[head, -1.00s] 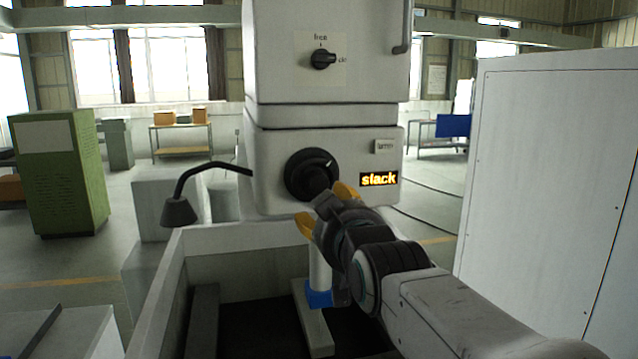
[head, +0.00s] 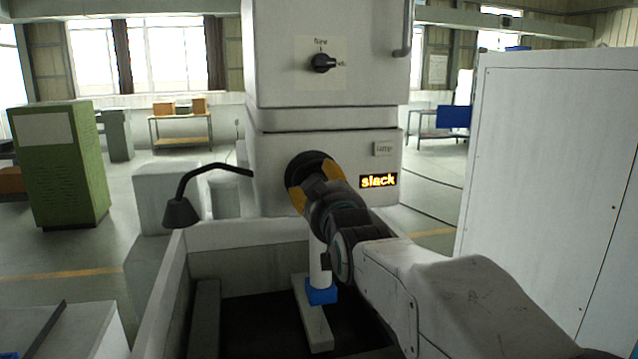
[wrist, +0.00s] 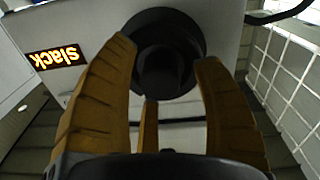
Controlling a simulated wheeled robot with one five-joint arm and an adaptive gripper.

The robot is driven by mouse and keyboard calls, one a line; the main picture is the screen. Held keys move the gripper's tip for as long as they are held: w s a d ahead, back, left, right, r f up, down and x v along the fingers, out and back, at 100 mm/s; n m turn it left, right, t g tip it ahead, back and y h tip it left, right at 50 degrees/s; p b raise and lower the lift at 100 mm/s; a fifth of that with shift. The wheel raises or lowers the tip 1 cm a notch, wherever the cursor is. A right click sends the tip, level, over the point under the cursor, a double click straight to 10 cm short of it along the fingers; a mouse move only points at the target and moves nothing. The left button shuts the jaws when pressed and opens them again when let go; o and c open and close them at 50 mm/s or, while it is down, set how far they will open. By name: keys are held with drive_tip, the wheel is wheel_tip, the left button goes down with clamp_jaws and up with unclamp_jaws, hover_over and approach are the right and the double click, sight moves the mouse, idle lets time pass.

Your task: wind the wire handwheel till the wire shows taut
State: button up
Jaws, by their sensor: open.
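The black round wire handwheel (head: 306,163) is on the front of the white machine head. In the head view my gripper (head: 312,180) is in front of it and hides its lower part. In the wrist view the handwheel (wrist: 176,45) lies straight ahead, its dark hub between my yellow fingers. My gripper (wrist: 168,75) is open, with fingers on both sides of the hub. I cannot tell whether they touch it. The lit display (head: 378,181) beside the wheel reads "slack" in yellow letters; it also shows in the wrist view (wrist: 57,57).
A dark selector knob (head: 322,63) sits higher on the machine. A black lamp on a bent arm (head: 181,212) stands at left. Below is a tank with a pale wall (head: 245,234) and a blue-collared post (head: 321,292). A tall white cabinet (head: 545,190) stands at right.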

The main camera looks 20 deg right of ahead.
drive_tip(key=shift+w, duration=0.15)
drive_tip(key=c, duration=1.2)
